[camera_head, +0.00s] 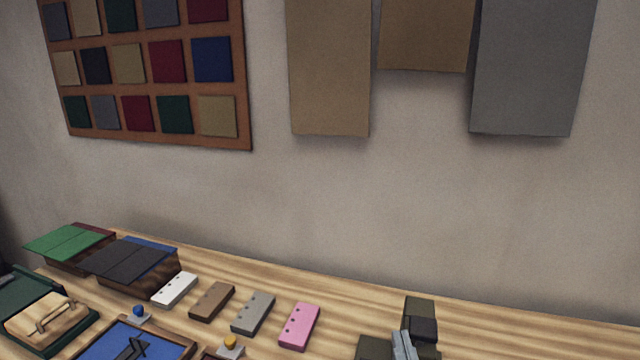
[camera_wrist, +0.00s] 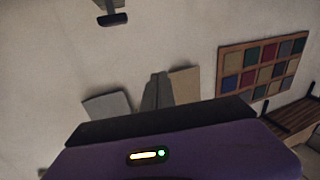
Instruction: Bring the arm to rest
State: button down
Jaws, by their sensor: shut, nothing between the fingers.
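My gripper (camera_wrist: 156,92) shows in the wrist view, its dark fingers together and empty above its purple body. It points toward the pale wall, with a grey sheet and a tan sheet behind the fingers. It touches nothing that I can see. I cannot make out my gripper for certain in the head view.
A wooden table (camera_head: 500,335) carries a green-topped box (camera_head: 70,243), a black-topped box (camera_head: 128,262), a blue-lined tray (camera_head: 100,345) and white, brown, grey and pink blocks. A dark olive object (camera_head: 420,308) stands at right. A swatch board (camera_head: 150,75) and sheets hang above.

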jog(key=s+d+f+g, duration=0.1)
jog(key=s+f, duration=0.3)
jog(key=s, duration=0.7)
jog(key=s+d+f+g, duration=0.1)
jog(key=s+d+f, duration=0.3)
jog(key=s, duration=0.7)
jog(key=s+d+f+g+y, duration=0.1)
jog(key=s+f, duration=0.3)
jog(key=s, duration=0.7)
jog(key=shift+s+d+f, duration=0.2)
jog(key=shift+s+d, duration=0.2)
jog(key=shift+d, duration=0.4)
